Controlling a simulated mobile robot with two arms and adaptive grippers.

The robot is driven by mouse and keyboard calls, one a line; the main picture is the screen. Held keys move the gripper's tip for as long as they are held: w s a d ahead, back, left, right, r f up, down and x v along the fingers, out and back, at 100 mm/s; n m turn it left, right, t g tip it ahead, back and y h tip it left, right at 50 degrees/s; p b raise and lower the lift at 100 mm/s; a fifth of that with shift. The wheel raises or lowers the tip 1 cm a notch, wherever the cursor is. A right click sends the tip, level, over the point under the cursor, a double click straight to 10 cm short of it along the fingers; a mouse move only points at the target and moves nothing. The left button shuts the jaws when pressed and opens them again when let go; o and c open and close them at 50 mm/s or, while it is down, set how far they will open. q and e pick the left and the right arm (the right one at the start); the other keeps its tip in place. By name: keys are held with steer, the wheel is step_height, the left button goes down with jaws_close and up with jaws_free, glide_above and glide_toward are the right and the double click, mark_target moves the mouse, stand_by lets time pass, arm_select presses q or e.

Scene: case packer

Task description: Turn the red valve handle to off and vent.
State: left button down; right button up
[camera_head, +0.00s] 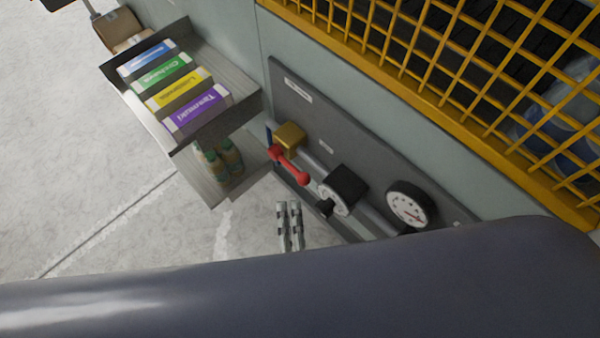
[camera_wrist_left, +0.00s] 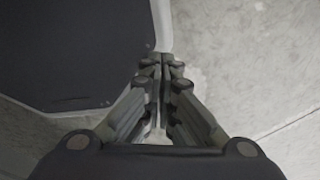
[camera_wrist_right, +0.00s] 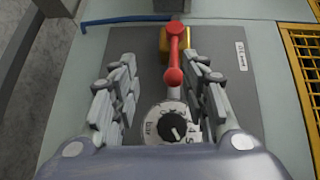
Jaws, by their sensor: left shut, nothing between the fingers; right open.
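The red valve handle (camera_head: 289,166) is a bar with round ends, mounted by a brass-coloured valve block (camera_head: 290,138) on a dark wall panel. In the right wrist view the handle (camera_wrist_right: 174,52) runs roughly up and down the picture, in front of the brass block (camera_wrist_right: 186,42). My right gripper (camera_head: 289,208) is open and empty, just below the handle in the head view. In the right wrist view its fingers (camera_wrist_right: 162,64) stand either side of the handle's near end, apart from it. My left gripper (camera_wrist_left: 163,62) is shut and empty, over floor, away from the panel.
Along the pipe sit a black regulator (camera_head: 347,185) with a knob and dial, and a round gauge (camera_head: 408,205). A grey shelf (camera_head: 240,109) with coloured boxes juts out left of the panel. A yellow mesh guard (camera_head: 440,110) is above.

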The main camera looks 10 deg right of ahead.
mark_target(298, 173)
steer(key=w+d+m, duration=0.1)
steer(key=w, duration=0.2)
steer(key=w+d+m+h, duration=0.1)
steer(key=w, duration=0.2)
steer(key=w+r+m, duration=0.1)
steer(key=w, duration=0.2)
steer(key=shift+w+d+r+g+h+b, duration=0.1)
steer(key=shift+w+d+g+h+b, duration=0.2)
steer(key=shift+w+d+b, duration=0.1)
arm_select(q)
steer(key=shift+w+a+f, duration=0.35)
steer(key=shift+a+f, duration=0.1)
steer(key=shift+f, duration=0.1)
steer(key=shift+a, duration=0.1)
steer(key=shift+a, duration=0.2)
arm_select(e)
jaws_close()
